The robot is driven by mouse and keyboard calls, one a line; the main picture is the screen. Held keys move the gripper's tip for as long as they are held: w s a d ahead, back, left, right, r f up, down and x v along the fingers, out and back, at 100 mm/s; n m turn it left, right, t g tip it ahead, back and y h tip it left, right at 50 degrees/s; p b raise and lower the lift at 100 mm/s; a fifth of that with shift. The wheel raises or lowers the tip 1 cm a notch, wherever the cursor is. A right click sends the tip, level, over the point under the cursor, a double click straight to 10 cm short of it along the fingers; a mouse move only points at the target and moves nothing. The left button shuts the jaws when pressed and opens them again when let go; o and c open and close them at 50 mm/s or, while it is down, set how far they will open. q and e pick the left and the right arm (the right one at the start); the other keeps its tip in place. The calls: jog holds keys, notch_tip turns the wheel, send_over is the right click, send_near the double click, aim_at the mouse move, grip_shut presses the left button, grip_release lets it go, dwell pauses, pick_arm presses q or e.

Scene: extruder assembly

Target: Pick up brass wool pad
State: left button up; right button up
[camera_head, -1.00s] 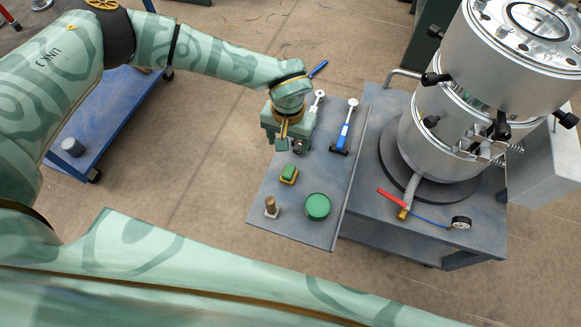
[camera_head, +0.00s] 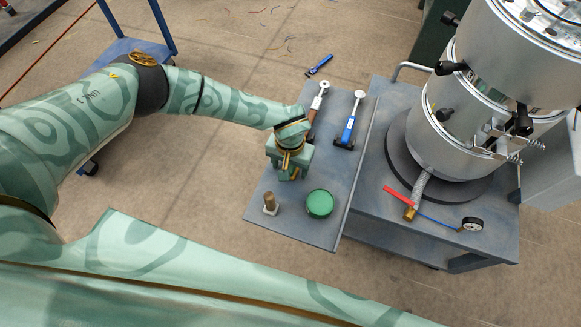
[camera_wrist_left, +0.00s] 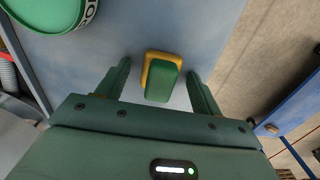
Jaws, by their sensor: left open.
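The pad (camera_wrist_left: 163,78) shows in the left wrist view as a small block, green on one side and yellow on the other, lying on the grey table top. My left gripper (camera_wrist_left: 157,70) is open, with one finger on each side of the pad and a visible gap on both sides. In the head view my left gripper (camera_head: 287,174) is over the table and hides the pad. My right gripper is not in view.
A green tin (camera_head: 319,203) and a small brown-handled tool (camera_head: 270,204) are near the front of the grey table (camera_head: 300,232). A blue-handled brush (camera_head: 349,125) and another brush (camera_head: 319,97) lie behind the gripper. The large metal extruder (camera_head: 455,135) stands at right.

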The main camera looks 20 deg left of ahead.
pick_arm(q)
jog(key=shift+r, duration=0.15)
jog(key=shift+c, duration=0.9)
jog(key=c, duration=0.9)
